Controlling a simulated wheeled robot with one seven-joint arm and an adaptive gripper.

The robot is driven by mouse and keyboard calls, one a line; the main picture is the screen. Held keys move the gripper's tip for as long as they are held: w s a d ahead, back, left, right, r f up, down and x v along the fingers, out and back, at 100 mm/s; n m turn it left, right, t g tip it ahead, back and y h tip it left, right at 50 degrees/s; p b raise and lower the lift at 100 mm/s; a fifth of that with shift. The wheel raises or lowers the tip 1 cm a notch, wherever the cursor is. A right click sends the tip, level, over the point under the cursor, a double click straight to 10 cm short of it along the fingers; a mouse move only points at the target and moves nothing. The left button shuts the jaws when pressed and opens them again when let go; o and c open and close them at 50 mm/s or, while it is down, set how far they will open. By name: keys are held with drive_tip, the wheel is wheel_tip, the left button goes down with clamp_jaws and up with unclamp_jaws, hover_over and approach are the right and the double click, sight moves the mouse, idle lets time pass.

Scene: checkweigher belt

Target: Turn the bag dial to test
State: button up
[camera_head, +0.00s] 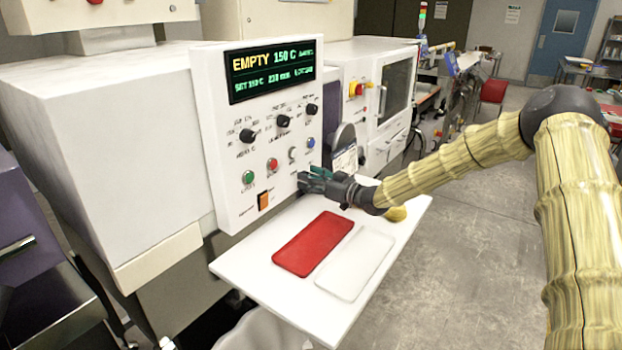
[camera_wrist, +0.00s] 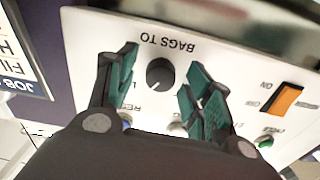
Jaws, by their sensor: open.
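The bag dial (camera_wrist: 160,73) is a round dark knob on the white panel, seen upside down in the wrist view with the lettering "BAGS TO" beside it. My gripper (camera_wrist: 163,62) is open, with one green-padded finger on each side of the dial and a gap to it on both sides. I cannot read the dial's setting or see a "test" mark. In the head view my gripper (camera_head: 308,181) is at the lower right of the control panel (camera_head: 222,165) and hides the dial.
The panel has a lit display (camera_head: 272,70) reading EMPTY, three upper black knobs, a green button (camera_head: 248,177), a red button (camera_head: 272,164) and an orange switch (camera_head: 264,199). Below, a white shelf (camera_head: 315,322) holds a red pad (camera_head: 313,244), a white pad (camera_head: 355,263) and something yellow (camera_head: 397,214).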

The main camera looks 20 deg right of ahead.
drive_tip(key=c, duration=1)
drive_tip(key=shift+n+b, duration=0.4)
drive_tip(key=shift+b, duration=0.1)
drive_tip(key=shift+n+b, duration=5.5)
drive_tip(key=shift+b, duration=0.6)
